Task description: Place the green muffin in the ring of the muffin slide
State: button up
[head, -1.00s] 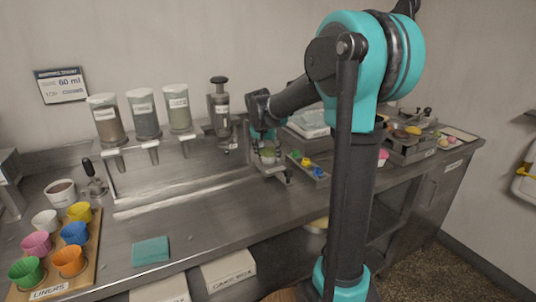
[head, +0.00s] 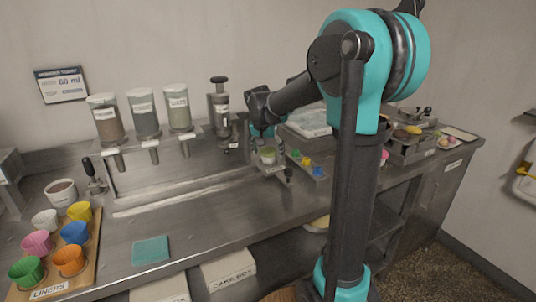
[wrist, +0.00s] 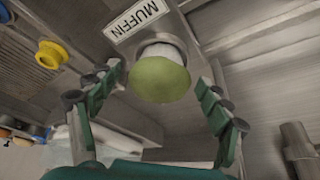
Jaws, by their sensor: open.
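The green muffin (wrist: 158,82) has a rounded green top and a pale cup or liner beneath it. It sits at the end of the metal muffin slide (wrist: 178,22), by the plate marked MUFFIN. My gripper (wrist: 160,76) is open, with one finger on each side of the muffin and gaps between. In the head view the muffin (head: 268,155) shows small at the slide, below my gripper (head: 264,133).
A rack with yellow, blue and green knobs (head: 307,163) stands right of the slide. Several dispensers (head: 145,115) line the wall. A liner board (head: 88,262) with colored cups lies at left, near a teal cloth (head: 150,250). The middle counter is clear.

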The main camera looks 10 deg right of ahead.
jog(key=v, duration=1.1)
dwell(1.3)
